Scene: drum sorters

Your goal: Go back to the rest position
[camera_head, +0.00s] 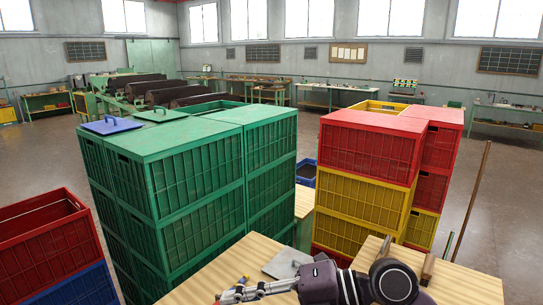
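My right arm, dark with rounded joints, comes in at the bottom right of the head view, low over a pale wooden tabletop (205,287). Its gripper (240,292) is small, grey and points left at the bottom edge. The fingers are partly cut off and too small to show whether they are open or shut. A small orange and yellow bit shows beside them. My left gripper is not in view.
Tall stacks of green crates (200,165) stand ahead on the left, and red and yellow crates (365,150) on the right. A red crate (45,245) sits on a blue one (80,285) at the left. A grey plate (287,263) lies near my arm. Open floor lies far right.

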